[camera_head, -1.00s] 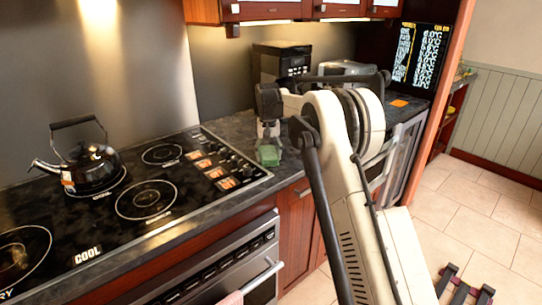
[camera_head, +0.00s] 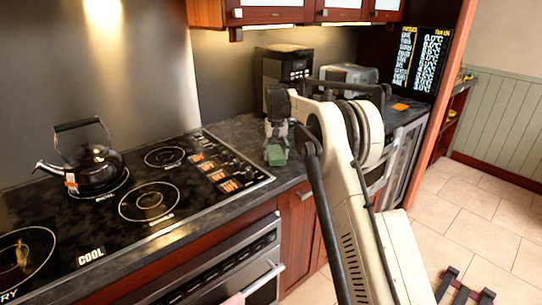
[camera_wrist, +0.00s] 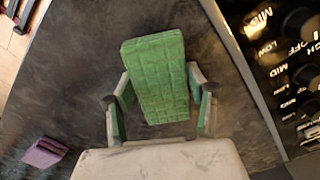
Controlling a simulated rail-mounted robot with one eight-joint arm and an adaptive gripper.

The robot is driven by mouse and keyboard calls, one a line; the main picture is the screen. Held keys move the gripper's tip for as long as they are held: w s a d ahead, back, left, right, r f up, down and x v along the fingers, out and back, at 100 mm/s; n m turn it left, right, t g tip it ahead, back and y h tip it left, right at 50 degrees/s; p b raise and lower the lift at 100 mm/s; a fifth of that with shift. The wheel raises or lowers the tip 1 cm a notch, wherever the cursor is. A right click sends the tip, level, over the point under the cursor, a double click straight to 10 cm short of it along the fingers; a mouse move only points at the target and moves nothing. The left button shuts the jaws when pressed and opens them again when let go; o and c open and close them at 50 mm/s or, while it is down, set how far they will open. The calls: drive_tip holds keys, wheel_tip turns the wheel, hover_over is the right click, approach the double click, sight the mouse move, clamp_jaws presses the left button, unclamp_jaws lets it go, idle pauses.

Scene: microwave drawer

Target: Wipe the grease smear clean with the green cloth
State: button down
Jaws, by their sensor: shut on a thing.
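The green cloth (camera_head: 276,155) is a folded block with a grid pattern. My gripper (camera_head: 277,142) is shut on it, over the dark counter just right of the cooktop. In the wrist view the cloth (camera_wrist: 155,75) lies between the two fingers of my gripper (camera_wrist: 160,100), its far end sticking out past them. I cannot tell whether its underside touches the counter. I cannot make out a grease smear on the counter; the cloth and gripper hide part of it. A brownish mark (camera_head: 22,257) shows on the far-left burner; I cannot tell what it is.
The cooktop (camera_head: 180,215), with knobs along its right side, and a black kettle (camera_head: 92,168) are to the left. A coffee machine (camera_head: 285,70) and a toaster (camera_head: 347,77) stand behind. A purple block (camera_wrist: 44,152) lies on the counter in the wrist view.

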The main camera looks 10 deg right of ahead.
sight(290, 154)
drive_tip(key=shift+w+d, duration=0.2)
drive_tip(key=shift+d, duration=1.1)
drive_tip(key=shift+w+d+f+p, duration=0.1)
drive_tip(key=shift+w+d+p, duration=0.35)
drive_tip(key=shift+w+d, duration=0.5)
drive_tip(key=shift+w+d+p, duration=0.3)
drive_tip(key=shift+d, duration=0.45)
drive_tip(key=shift+w+d+p, duration=0.3)
drive_tip(key=shift+d, duration=0.4)
drive_tip(key=shift+w+d+p, duration=0.3)
drive_tip(key=shift+d, duration=0.45)
drive_tip(key=shift+a+f, duration=0.1)
drive_tip(key=shift+s+a, duration=0.1)
drive_tip(key=shift+s+a+f+b, duration=0.1)
drive_tip(key=shift+s+a+b, duration=0.2)
drive_tip(key=shift+a+b, duration=0.35)
drive_tip(key=shift+s+a+b, duration=0.25)
drive_tip(key=shift+s+a, duration=0.15)
drive_tip(key=shift+a, duration=0.45)
drive_tip(key=shift+s+a+b, duration=0.2)
drive_tip(key=shift+s+a, duration=0.25)
drive_tip(key=shift+a, duration=0.35)
drive_tip(key=shift+s+a+b, duration=0.25)
drive_tip(key=shift+s+a, duration=0.15)
drive_tip(key=shift+a, duration=0.45)
